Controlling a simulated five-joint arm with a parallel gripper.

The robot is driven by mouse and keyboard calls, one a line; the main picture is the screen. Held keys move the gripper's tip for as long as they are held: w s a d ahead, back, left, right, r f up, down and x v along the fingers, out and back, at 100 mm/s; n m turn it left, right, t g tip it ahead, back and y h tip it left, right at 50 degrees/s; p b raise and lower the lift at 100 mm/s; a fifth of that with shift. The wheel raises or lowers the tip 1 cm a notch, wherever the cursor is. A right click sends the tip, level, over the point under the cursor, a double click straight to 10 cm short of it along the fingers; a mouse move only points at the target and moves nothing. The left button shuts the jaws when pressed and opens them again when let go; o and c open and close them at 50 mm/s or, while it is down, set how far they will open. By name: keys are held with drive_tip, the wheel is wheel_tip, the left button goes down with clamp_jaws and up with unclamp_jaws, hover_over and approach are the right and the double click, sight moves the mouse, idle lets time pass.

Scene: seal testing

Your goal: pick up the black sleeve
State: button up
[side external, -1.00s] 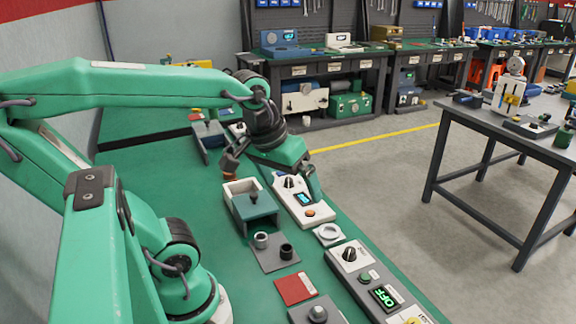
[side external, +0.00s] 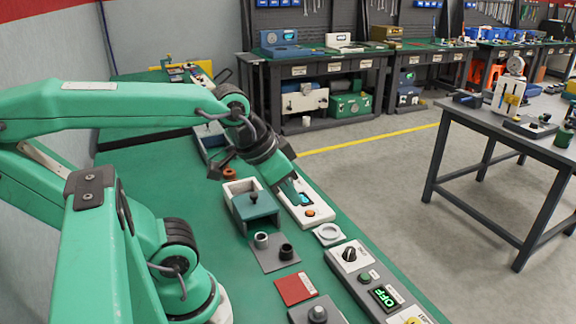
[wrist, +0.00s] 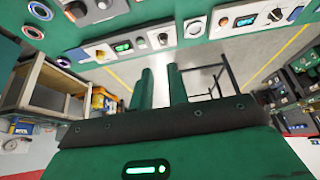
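In the side external view, the black sleeve (side external: 286,251) is a short, dark, upright cylinder. It stands on a flat grey plate (side external: 270,266), beside a grey sleeve (side external: 261,240). My gripper (side external: 302,196) is up and behind the black sleeve in the picture, in front of the white unit with a blue display, and does not touch the sleeve. In the wrist view, the two green fingers of my gripper (wrist: 160,72) stand apart with nothing between them. I cannot pick out the black sleeve in the wrist view.
The white unit (side external: 318,217), a white ring block (side external: 328,234) and a controller reading OFF (side external: 384,296) line the right edge. A red card (side external: 296,289) lies in front. Green mat is clear at left.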

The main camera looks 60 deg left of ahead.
drive_tip(key=shift+w, duration=0.1)
drive_tip(key=m+g, duration=0.5)
drive_tip(key=g, duration=0.1)
hover_over(286, 244)
wheel_tip(286, 244, down, 15)
drive_tip(key=shift+d, duration=0.1)
drive_tip(key=shift+f, duration=0.15)
drive_tip(key=shift+f, duration=1.2)
drive_tip(key=shift+f, duration=0.1)
drive_tip(key=shift+f, duration=2.5)
